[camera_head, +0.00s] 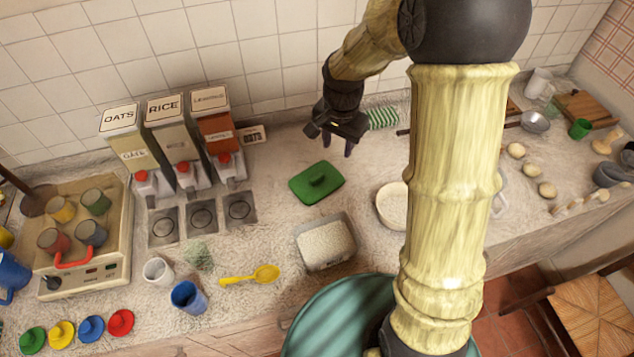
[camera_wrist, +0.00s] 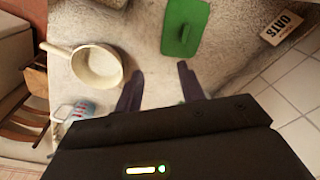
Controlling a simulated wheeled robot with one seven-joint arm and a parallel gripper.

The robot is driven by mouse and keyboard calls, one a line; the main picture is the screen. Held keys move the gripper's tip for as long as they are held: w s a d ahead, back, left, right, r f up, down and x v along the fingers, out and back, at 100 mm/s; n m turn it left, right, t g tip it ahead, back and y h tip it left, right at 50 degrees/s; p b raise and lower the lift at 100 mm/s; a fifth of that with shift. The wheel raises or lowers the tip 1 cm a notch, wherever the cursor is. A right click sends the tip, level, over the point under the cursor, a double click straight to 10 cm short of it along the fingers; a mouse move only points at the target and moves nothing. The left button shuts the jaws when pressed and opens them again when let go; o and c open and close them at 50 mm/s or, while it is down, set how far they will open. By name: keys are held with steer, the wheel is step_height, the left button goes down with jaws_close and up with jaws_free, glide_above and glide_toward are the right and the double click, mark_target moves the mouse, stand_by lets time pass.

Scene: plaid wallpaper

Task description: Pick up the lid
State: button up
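A green rectangular lid (camera_head: 316,183) with a raised handle lies flat on the counter, in front of the dispensers' right side. In the wrist view the lid (camera_wrist: 185,28) is at the top, beyond the fingertips. My gripper (camera_head: 331,142) is above the counter, behind the lid in the head view and apart from it. Its two fingers (camera_wrist: 160,72) are spread with nothing between them. A grey rectangular container (camera_head: 327,262) filled with white grains stands uncovered in front of the lid.
Labelled dispensers (camera_head: 163,130) stand left of the lid. A cream pan (camera_wrist: 110,78) is to its right in the head view. A yellow scoop (camera_head: 250,276), a blue cup (camera_head: 187,297) and several small round coloured lids (camera_head: 91,328) are at front left. Counter around the green lid is clear.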

steer(key=w+a+f+m, duration=0.3)
steer(key=w+a+m, duration=0.1)
steer(key=w, duration=0.2)
steer(key=shift+a+g, duration=0.25)
steer(key=shift+g, duration=0.15)
steer(key=shift+f, duration=0.1)
steer(key=p, duration=0.4)
glide_above(317, 177)
steer(key=f, duration=1.2)
steer(key=shift+s+f, duration=0.1)
steer(key=shift+s, duration=0.15)
steer(key=shift+w+f+p, duration=0.15)
steer(key=shift+f+p, duration=0.6)
steer(key=shift+f, duration=0.55)
steer(key=shift+w+f+p, duration=0.15)
steer(key=shift+f+p, duration=0.6)
steer(key=shift+f, duration=0.55)
